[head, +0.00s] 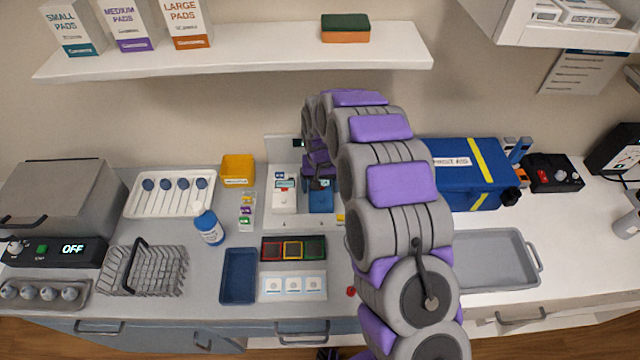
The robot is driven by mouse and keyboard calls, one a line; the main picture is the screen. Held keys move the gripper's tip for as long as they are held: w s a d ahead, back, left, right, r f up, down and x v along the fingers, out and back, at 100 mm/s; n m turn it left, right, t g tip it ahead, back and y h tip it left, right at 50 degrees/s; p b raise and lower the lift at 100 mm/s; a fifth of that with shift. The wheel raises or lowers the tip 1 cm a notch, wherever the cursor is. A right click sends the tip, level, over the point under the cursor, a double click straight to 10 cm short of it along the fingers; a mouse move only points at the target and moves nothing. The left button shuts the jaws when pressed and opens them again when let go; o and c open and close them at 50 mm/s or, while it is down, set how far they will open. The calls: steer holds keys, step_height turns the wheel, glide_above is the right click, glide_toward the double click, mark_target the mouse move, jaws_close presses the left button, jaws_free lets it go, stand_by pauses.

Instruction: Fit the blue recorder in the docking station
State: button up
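The docking station (273,218) is a pale grey unit with an upright back, standing near the wall in the middle of the counter. A white device (284,203) sits in its left part. A blue block-like thing, which looks like the blue recorder (321,203), is at its right part, directly under my gripper (317,184). My gripper is small and dark here and partly covered by my arm. I cannot tell whether its fingers are open or closed on the blue recorder, or whether the recorder is seated. My arm hides the station's right side.
A blue first aid box (452,178) stands right of my arm, with a grey tray (492,262) in front. A shelf (250,55) overhangs the back. A blue tray (239,276) lies in front.

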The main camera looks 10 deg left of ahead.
steer(key=shift+r, duration=0.1)
steer(key=shift+r+p, duration=0.75)
steer(key=shift+r, duration=1.2)
steer(key=shift+o, duration=1.4)
steer(key=shift+r, duration=0.1)
